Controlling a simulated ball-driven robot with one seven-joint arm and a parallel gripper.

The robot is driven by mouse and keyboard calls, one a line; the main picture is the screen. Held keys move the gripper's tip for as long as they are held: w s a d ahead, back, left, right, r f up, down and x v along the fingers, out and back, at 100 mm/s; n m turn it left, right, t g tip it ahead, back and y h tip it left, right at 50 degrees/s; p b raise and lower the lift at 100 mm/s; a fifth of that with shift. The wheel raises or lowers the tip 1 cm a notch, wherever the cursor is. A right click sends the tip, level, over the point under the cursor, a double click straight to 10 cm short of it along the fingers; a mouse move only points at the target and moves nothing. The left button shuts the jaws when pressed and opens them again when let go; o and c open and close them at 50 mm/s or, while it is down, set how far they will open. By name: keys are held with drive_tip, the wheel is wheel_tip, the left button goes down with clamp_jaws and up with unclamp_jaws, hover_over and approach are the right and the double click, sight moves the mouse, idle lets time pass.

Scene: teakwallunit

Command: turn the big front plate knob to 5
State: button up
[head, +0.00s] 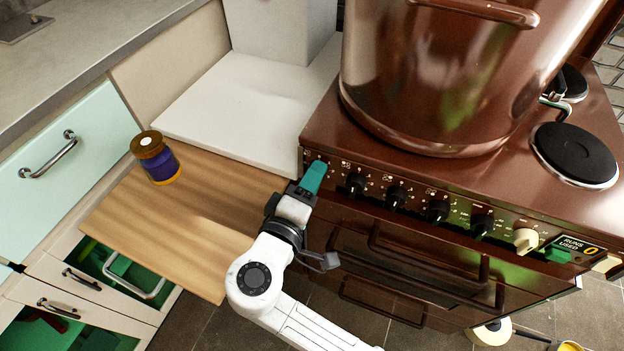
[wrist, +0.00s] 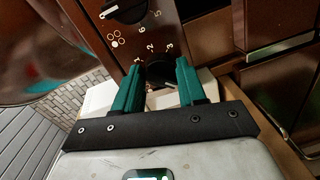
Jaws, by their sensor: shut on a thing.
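The brown stove's front panel (head: 425,196) carries a row of knobs. My gripper (head: 314,176) is at the left end of this row, its teal fingers covering the leftmost knob in the head view. In the wrist view my gripper (wrist: 158,72) is shut on that black knob (wrist: 159,73), one finger on each side. I cannot tell which knob is the big front plate's.
A large brown pot (head: 440,75) stands on the stove. A wooden board (head: 190,215) bearing a purple jar (head: 156,160) lies left of my gripper. Open drawers (head: 100,265) are at lower left. A cream knob (head: 525,239) is farther right.

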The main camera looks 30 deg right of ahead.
drive_tip(key=o, duration=1)
drive_tip(key=v, duration=1)
drive_tip(key=shift+s+a, duration=0.25)
drive_tip(key=shift+a, duration=0.05)
